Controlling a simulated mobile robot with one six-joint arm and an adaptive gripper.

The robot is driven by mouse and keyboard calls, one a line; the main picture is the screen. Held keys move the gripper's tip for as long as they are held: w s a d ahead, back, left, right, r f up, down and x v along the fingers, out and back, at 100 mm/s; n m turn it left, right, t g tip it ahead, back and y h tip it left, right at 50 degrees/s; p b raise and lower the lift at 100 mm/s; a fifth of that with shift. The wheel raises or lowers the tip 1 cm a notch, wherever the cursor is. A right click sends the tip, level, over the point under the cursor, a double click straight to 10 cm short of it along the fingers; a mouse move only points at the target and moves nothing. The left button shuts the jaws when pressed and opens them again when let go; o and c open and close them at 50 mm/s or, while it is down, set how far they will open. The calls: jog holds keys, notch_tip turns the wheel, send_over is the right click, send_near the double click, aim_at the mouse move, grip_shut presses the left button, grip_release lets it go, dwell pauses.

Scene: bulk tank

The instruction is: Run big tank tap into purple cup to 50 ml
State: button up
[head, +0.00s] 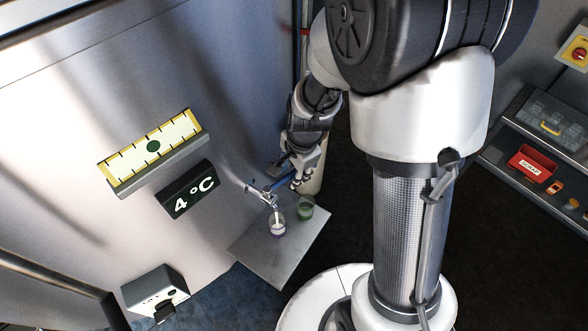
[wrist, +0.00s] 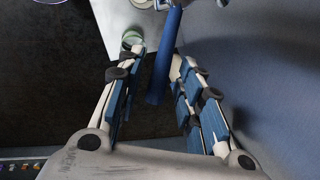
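The tap (head: 262,194) sticks out from the big tank's wall. Its blue lever (wrist: 165,60) points towards my gripper. A clear cup with a faint purple tint (head: 277,229) stands upright under the spout. White shows in it, but I cannot read a level or tell for sure whether milk is running. A green cup (head: 305,208) stands to its right, and also shows in the wrist view (wrist: 131,40). My gripper (head: 300,178) is beside the lever. In the wrist view its fingers (wrist: 156,72) are apart, with the lever between them and not clamped.
Both cups stand on a grey metal shelf (head: 270,258) at the tank (head: 70,120). A ruler-like gauge (head: 153,146) and a 4 °C display (head: 190,190) are on the tank. A grey box (head: 155,292) is at lower left. A rack with a red box (head: 532,163) is at right.

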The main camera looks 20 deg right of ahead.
jog(key=shift+r, duration=0.1)
notch_tip(320, 180, up, 12)
jog(key=s, duration=0.2)
jog(key=shift+d, duration=0.35)
jog(key=shift+s+f, duration=0.1)
jog(key=shift+f, duration=0.1)
